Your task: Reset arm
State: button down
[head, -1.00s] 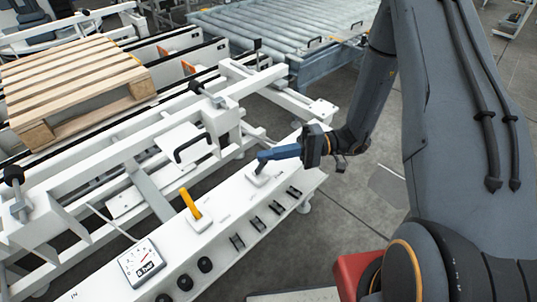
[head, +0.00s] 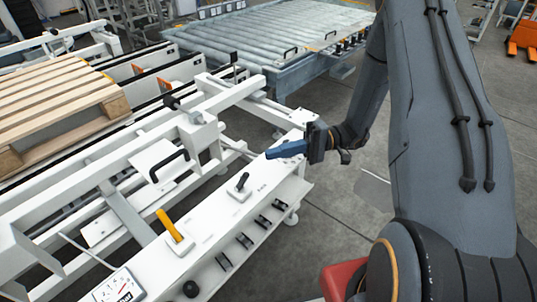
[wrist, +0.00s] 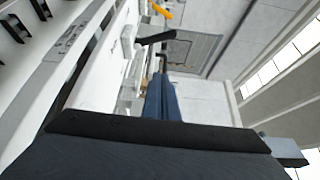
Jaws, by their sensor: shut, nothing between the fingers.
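My gripper (head: 272,153) is shut and empty. Its blue fingers hang above the far right part of the white control panel (head: 207,222), apart from the black lever (head: 242,182) on its white base. A yellow lever (head: 169,225) stands on the panel nearer to me. In the wrist view the blue fingers (wrist: 161,92) point ahead along the panel, with a black lever (wrist: 157,38) and the yellow lever (wrist: 162,11) beyond them.
A wooden pallet (head: 60,105) rests on the white conveyor frame at left. A grey roller conveyor (head: 270,45) lies behind. A gauge (head: 117,288) is at the panel's near end. Bare floor (head: 330,220) lies right of the panel.

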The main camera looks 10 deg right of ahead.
dwell(0.4)
jog(key=s+a+r+g+h+p, duration=0.1)
jog(key=s+r+g+h, duration=0.3)
jog(key=s+h, duration=0.6)
jog(key=s+d+r+m+t+h+p, duration=0.1)
jog(key=s+d+r+t+h, duration=0.4)
jog(key=d+t+h, duration=0.1)
jog(key=shift+s+d+r+h, duration=0.2)
jog(key=shift+r+h, duration=0.15)
jog(key=shift+h, duration=0.45)
jog(key=shift+a, duration=0.1)
dwell(0.4)
